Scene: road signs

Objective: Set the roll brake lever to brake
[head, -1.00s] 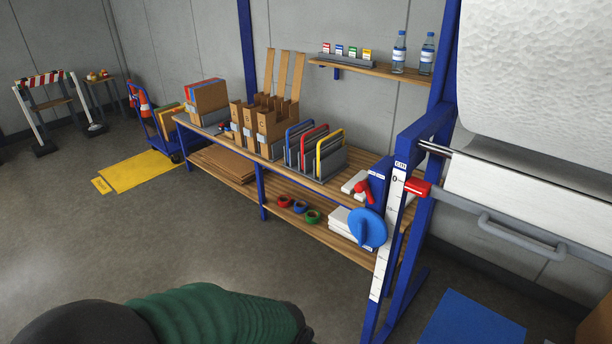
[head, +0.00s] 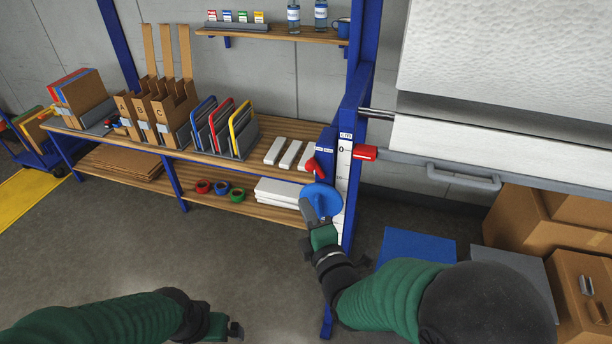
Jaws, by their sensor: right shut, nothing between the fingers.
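The red roll brake lever (head: 315,168) sits on a blue box (head: 325,146) on the left side of the blue stand. It tilts up and to the left; the small labels beside it are too small to read. A blue disc (head: 326,199) is just below it. My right gripper (head: 307,200) is shut and empty, in front of the disc's lower left part and a little below the lever; I cannot tell whether it touches the disc. My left gripper (head: 236,328) is low at the front, far from the lever, and its jaw state is unclear.
A white cm scale (head: 342,172) and a red block (head: 365,152) are right of the lever. White bars (head: 290,152) and file racks stand on the wooden bench (head: 255,133) to the left. Cardboard boxes (head: 520,222) are at right. The floor before the bench is clear.

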